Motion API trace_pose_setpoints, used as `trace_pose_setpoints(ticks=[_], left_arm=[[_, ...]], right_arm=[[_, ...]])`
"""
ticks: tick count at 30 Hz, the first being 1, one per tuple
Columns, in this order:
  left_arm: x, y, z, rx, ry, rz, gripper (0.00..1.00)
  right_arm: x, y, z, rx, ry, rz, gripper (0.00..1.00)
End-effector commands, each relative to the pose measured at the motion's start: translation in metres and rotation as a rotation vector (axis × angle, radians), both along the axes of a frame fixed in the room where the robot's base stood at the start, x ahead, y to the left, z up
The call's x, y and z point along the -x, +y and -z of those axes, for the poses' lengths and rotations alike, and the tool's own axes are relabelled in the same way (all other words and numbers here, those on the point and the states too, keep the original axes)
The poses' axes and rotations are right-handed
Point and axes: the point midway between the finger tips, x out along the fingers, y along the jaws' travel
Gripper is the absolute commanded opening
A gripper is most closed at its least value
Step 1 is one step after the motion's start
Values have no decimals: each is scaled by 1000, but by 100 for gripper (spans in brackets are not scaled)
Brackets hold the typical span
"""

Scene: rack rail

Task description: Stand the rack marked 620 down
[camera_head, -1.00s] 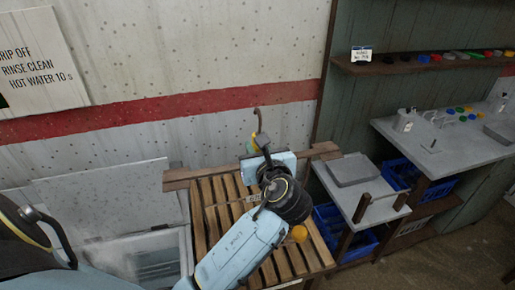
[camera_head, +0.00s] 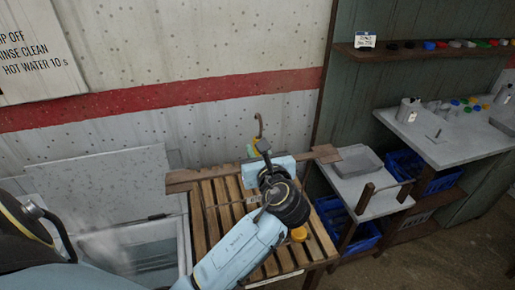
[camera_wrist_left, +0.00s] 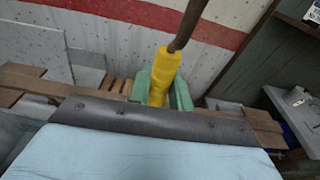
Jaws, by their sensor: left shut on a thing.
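My left gripper (camera_head: 258,152) is above the far edge of a slatted wooden stand (camera_head: 203,215). It is shut on a yellow handle (camera_wrist_left: 165,68) with a dark metal rod, which ends in a hook (camera_head: 259,125) at the top in the head view. The green fingers (camera_wrist_left: 160,92) close around the handle in the left wrist view. The handle is nearly upright and its lower part is hidden by my gripper. I cannot make out a rack marked 620; no such number is readable. My right gripper is not in view.
A basin (camera_head: 183,238) with whitish haze is left of the stand. At right are a grey table with a tray (camera_head: 355,160), blue crates (camera_head: 405,165), and a shelf (camera_head: 420,50) with colored caps. A wall is close behind the stand.

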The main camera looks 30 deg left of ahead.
Motion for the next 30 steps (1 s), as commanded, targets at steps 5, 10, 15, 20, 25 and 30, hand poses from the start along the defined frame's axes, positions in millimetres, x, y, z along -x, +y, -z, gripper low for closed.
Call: trace_pose_setpoints(ticks=[5,10,15,20,25,30], left_arm=[[0,0,-2,-2,-4,0,0],[0,0,0,-2,-3,0,0],[0,0,2,-2,-3,0,0],[0,0,4,-2,-4,0,0],[0,0,5,-2,-4,0,35],[0,0,6,-1,-2,0,46]], right_arm=[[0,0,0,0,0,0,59],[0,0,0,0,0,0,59],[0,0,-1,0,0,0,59],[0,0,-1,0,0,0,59],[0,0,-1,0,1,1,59],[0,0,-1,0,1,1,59]])
